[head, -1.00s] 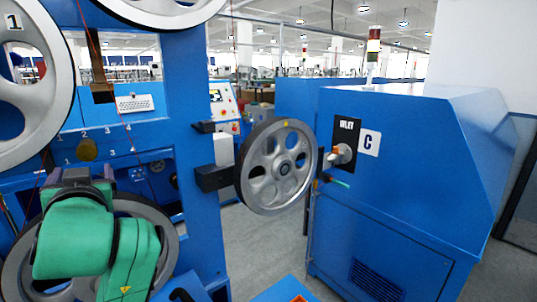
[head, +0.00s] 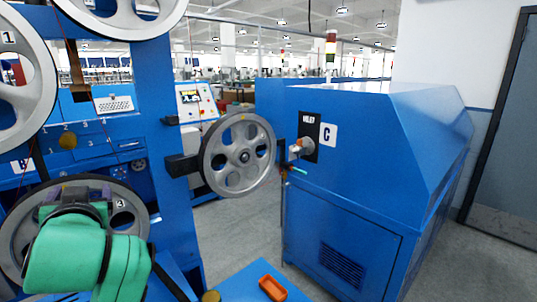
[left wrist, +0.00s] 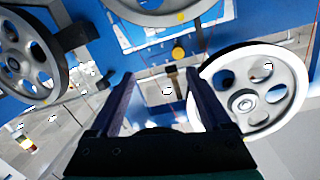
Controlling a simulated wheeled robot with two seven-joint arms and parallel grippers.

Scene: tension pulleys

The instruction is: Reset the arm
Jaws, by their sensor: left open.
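My left arm is green and stands at the lower left in the head view. My left gripper (head: 75,196) is partly hidden behind its own wrist, in front of the lower pulley numbered 3 (head: 140,195). In the left wrist view the gripper (left wrist: 165,82) shows two dark fingers apart with nothing between them. A pulley (left wrist: 248,102) is close beside the right finger there; I cannot tell whether they touch. My right gripper is not in view.
A spoked pulley (head: 238,155) sticks out from the blue frame (head: 177,235). A blue cabinet marked C (head: 365,185) stands to its right. Grey floor (head: 240,225) is clear between frame and cabinet.

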